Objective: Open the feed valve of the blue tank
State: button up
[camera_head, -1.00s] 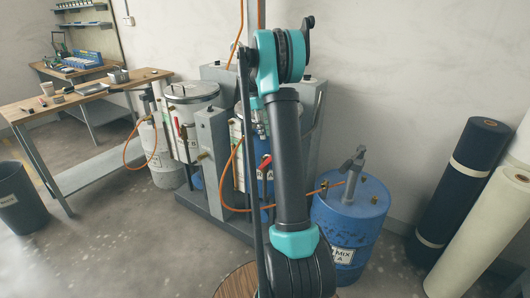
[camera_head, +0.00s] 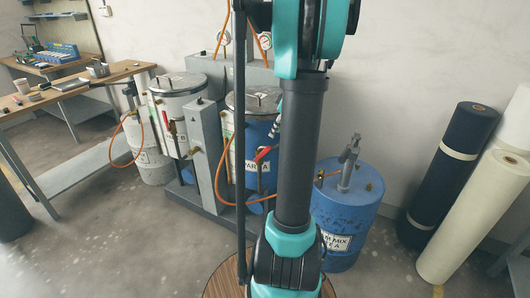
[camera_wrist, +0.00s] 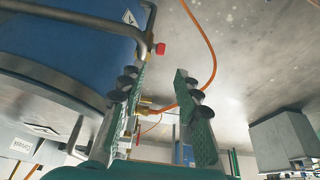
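The blue tank (camera_head: 262,133) stands upright on the grey rig in the head view, with a label and a grey lid; my arm hides its right side. A red valve handle (camera_head: 264,154) slants up to the right on its front. In the wrist view a blue tank (camera_wrist: 70,45) fills the upper left, and a red knob or handle end (camera_wrist: 160,48) shows beyond my fingertips. My gripper (camera_wrist: 161,84) is open and empty, its two padded fingers apart, and no contact with the handle shows. In the head view the arm mostly hides it.
A white tank (camera_head: 178,115) stands left of the blue one, behind a grey post (camera_head: 205,150). An orange hose (camera_head: 220,165) loops in front. A blue drum (camera_head: 345,205) stands close right of my arm. A workbench (camera_head: 60,98) is at left; fabric rolls (camera_head: 460,160) at right.

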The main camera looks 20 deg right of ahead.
aim_at(265, 154)
jog(key=x, duration=1.3)
jog(key=shift+w+f, duration=0.1)
jog(key=shift+f, duration=0.25)
grip_shut()
